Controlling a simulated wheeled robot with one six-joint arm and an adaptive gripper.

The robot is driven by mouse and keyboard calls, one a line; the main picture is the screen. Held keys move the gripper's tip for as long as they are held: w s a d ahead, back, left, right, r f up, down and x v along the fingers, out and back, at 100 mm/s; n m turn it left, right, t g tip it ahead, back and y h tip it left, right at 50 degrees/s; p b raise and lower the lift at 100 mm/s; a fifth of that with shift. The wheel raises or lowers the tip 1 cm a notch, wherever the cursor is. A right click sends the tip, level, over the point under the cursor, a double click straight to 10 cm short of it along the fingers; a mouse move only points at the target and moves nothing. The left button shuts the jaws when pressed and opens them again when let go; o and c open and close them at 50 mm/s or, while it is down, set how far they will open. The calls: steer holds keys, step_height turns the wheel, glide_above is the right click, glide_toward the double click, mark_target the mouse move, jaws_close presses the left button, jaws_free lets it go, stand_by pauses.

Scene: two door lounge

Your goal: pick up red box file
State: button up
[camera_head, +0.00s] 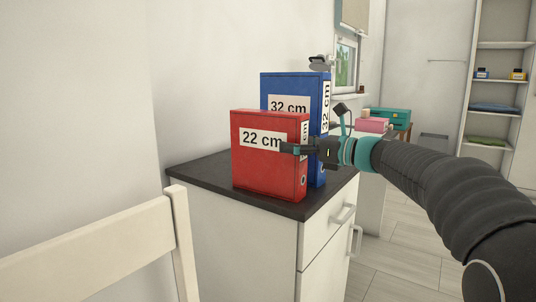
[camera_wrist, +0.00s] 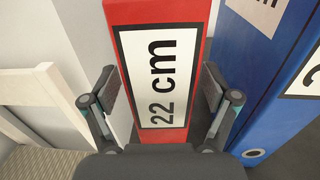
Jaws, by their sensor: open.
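The red box file (camera_head: 262,170) stands upright on the dark cabinet top, with a white "22 cm" label on its front and spine. In the wrist view, the red box file (camera_wrist: 183,15) fills the middle, its label facing the camera. My gripper (camera_head: 292,149) is at the file's right side, in front of its spine. In the wrist view, my gripper (camera_wrist: 160,88) is open, with one finger on each side of the red spine. I cannot tell whether the fingers touch it. Part of the spine is hidden by my gripper in the head view.
A taller blue box file (camera_head: 285,85), labelled 32 cm, stands close behind the red one; it also shows at right in the wrist view (camera_wrist: 245,60). The cabinet (camera_head: 240,250) has handles at right. A white chair (camera_head: 110,245) stands at front left.

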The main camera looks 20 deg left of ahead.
mark_target(283, 140)
steer(key=x, duration=0.3)
steer(key=shift+w+a, duration=0.1)
steer(key=shift+a, duration=0.05)
steer(key=c, duration=1.5)
steer(key=shift+r, duration=0.1)
steer(key=shift+c, duration=0.3)
steer(key=shift+r, duration=0.1)
